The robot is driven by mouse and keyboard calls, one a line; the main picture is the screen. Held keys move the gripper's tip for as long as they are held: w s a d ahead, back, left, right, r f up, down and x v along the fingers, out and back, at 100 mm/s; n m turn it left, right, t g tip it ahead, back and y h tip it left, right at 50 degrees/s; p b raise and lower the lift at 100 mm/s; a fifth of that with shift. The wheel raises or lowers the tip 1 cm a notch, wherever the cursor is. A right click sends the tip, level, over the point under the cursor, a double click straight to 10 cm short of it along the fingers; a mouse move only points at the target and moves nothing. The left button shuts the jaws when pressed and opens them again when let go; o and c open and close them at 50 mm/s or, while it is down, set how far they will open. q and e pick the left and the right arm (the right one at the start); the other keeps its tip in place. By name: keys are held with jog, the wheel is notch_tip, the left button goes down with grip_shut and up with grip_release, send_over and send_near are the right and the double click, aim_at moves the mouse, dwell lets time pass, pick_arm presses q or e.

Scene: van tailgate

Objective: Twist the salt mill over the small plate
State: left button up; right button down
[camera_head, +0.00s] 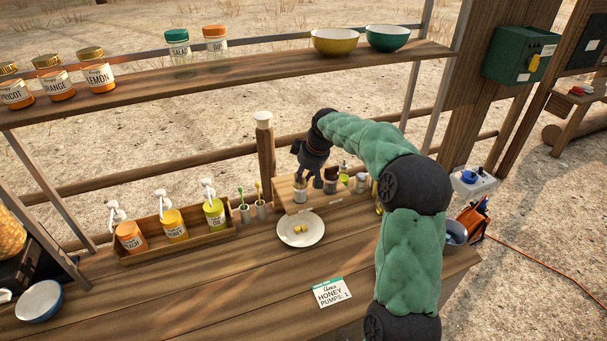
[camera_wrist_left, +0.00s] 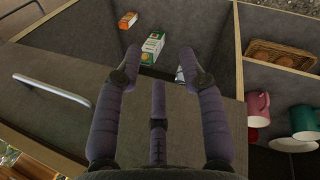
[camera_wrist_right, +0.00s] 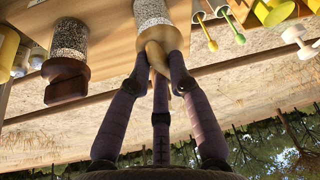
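The salt mill, with a pale wooden top and a clear body of light grains (camera_wrist_right: 152,12), is in the right wrist view; its body also shows in the head view (camera_head: 300,194). My right gripper (camera_wrist_right: 160,62) has its fingers closed in around the pale top. Whether the mill is lifted off the wooden board (camera_head: 319,201) cannot be told. The small plate (camera_head: 290,238), white with a few yellow pieces on it, lies just in front of the board. My left gripper (camera_wrist_left: 160,55) is open and empty, facing a grey compartment.
A dark-topped mill (camera_wrist_right: 68,60) stands beside the salt mill. Pump bottles (camera_head: 173,225) stand in a wooden crate at the left. A card (camera_head: 331,292) reads honey, pumps 1. Cartons (camera_wrist_left: 152,45) and mugs (camera_wrist_left: 257,108) show in the left wrist view. The front counter is mostly clear.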

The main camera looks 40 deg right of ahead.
jog(key=shift+m, duration=0.3)
jog(key=shift+a+m+h+p, duration=0.15)
jog(key=shift+m+h+p, duration=0.2)
jog(key=shift+m, duration=0.55)
jog(key=shift+a+m+h, duration=0.15)
jog(key=shift+m+h, duration=0.6)
jog(key=shift+m, duration=1.05)
jog(key=shift+g, duration=0.3)
jog(key=c, duration=1.1)
grip_release()
jog(key=shift+c, duration=0.2)
jog(key=shift+r, duration=0.1)
jog(key=v, duration=1.2)
